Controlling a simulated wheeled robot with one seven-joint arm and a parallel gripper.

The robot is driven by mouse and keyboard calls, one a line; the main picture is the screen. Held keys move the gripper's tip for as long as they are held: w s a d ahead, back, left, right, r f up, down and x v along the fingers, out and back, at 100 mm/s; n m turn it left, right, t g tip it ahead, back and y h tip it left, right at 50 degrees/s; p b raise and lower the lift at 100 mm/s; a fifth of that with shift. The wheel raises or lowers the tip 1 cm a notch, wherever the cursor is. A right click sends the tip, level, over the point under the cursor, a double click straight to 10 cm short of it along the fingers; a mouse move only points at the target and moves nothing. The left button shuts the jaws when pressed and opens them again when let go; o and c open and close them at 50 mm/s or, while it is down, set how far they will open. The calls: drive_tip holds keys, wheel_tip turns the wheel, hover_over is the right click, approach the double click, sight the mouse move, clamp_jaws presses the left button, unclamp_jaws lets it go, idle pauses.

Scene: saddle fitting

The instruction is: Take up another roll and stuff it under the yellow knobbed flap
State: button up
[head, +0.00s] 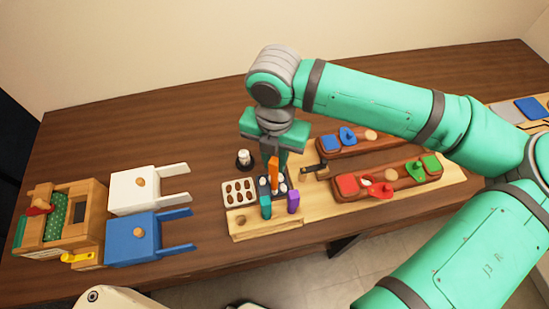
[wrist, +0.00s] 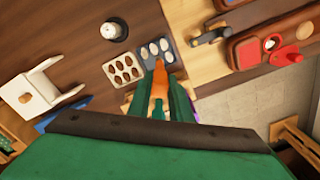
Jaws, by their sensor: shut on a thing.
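My gripper (head: 274,160) points down above the dark tray at the middle of the table. It is shut on an upright orange piece (head: 274,174), which also shows between the fingers in the wrist view (wrist: 158,84). I cannot tell whether the piece is clear of the tray below. A teal piece (head: 265,206) and a purple piece (head: 293,201) stand just in front. A small yellow part (head: 78,258) is at the wooden box on the far left; I cannot make out a knobbed flap there. Which pieces are the rolls is unclear.
A pale tray (head: 226,202) holds several brown ovals; the dark tray (wrist: 142,46) holds white ones. White (head: 123,195) and blue (head: 122,245) knobbed pieces lie left. Wooden racks with red (head: 347,184) and blue (head: 330,142) pads stand right. Bare table lies behind.

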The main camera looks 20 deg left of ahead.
drive_tip(key=shift+f, duration=1.05)
idle(1.0)
drive_tip(key=shift+s, duration=0.1)
clamp_jaws()
drive_tip(key=shift+r, duration=3.5)
